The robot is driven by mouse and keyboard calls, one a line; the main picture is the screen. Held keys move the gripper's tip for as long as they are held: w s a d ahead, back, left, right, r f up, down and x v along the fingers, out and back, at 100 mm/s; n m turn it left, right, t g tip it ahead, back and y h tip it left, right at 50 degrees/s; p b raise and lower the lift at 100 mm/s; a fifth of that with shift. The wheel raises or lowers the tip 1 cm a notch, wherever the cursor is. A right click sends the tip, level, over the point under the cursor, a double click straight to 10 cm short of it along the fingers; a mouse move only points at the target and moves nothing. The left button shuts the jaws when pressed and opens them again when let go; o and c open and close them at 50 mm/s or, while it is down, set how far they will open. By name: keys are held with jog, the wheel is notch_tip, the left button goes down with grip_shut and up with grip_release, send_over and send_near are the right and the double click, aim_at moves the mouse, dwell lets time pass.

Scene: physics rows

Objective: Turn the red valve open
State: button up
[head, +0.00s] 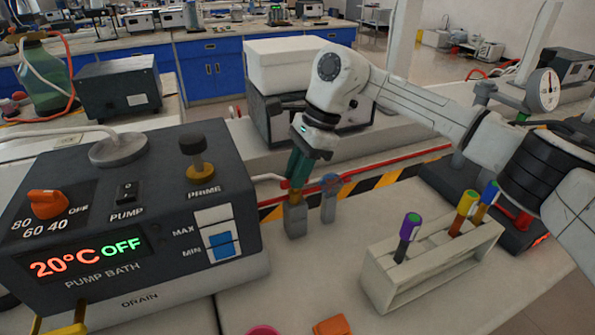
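My gripper (292,190) points down in the middle of the head view, with its green fingers close together at the top of a short grey post (295,220). A small reddish patch shows by the fingertips; I cannot tell whether it is the red valve or part of the red tube (395,161) behind. The fingers hide the top of the post, and I cannot tell whether they are shut on anything. A second blue-grey post with a rounded top (329,198) stands just to the right, apart from the fingers.
A pump bath (130,225) reading 20°C and OFF stands at the left. A white rack (440,262) with several capped tubes is at the right. A striped strip (390,178) runs behind the posts. Bare bench (300,280) lies in front, with an orange object (332,326) at the bottom edge.

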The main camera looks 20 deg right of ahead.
jog(key=o, duration=0.4)
jog(key=shift+c, duration=0.2)
jog(key=v, duration=1)
jog(key=shift+d+r, duration=0.2)
jog(key=shift+r, duration=0.1)
